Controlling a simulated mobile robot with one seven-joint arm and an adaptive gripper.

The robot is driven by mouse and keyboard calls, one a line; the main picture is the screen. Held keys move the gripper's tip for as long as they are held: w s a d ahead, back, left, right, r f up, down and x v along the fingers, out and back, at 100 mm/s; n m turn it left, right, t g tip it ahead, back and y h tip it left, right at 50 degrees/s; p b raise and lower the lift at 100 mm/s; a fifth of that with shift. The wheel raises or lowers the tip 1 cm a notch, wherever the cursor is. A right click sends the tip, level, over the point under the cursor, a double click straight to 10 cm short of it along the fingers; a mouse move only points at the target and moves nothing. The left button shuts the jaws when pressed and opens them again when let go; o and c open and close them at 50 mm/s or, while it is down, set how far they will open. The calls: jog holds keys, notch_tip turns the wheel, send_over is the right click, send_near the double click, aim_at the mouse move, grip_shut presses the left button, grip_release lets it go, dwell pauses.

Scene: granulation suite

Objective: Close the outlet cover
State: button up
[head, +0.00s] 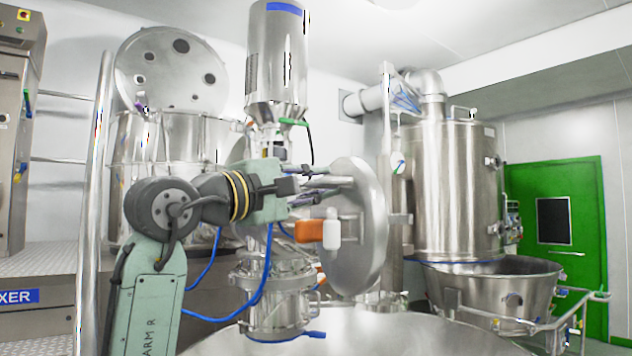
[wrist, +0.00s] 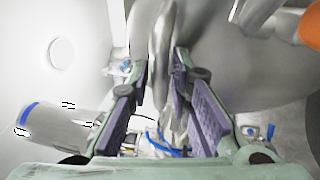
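The outlet cover (head: 368,225) is a round steel disc. It stands swung out and nearly edge-on, right of the steel outlet housing. A steel handle bar juts from its face, with an orange block (head: 308,231) and a white knob (head: 332,230) below. My gripper (head: 322,188) is at the cover's upper left, by this bar. In the wrist view my gripper (wrist: 161,72) has its purple-padded fingers apart, with the curved steel handle (wrist: 163,45) between or just beyond the tips. I cannot tell whether a finger touches it. The cover (wrist: 235,65) fills the upper right there.
A steel column with a motor (head: 276,60) rises behind my gripper. Blue hoses (head: 235,310) hang below it. A large steel bowl (head: 390,335) lies in front, and a tall steel vessel (head: 455,185) stands right. A rail (head: 95,200) is at left. A green door (head: 590,240) is far right.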

grip_shut()
jog(key=shift+d, duration=0.25)
dwell(0.5)
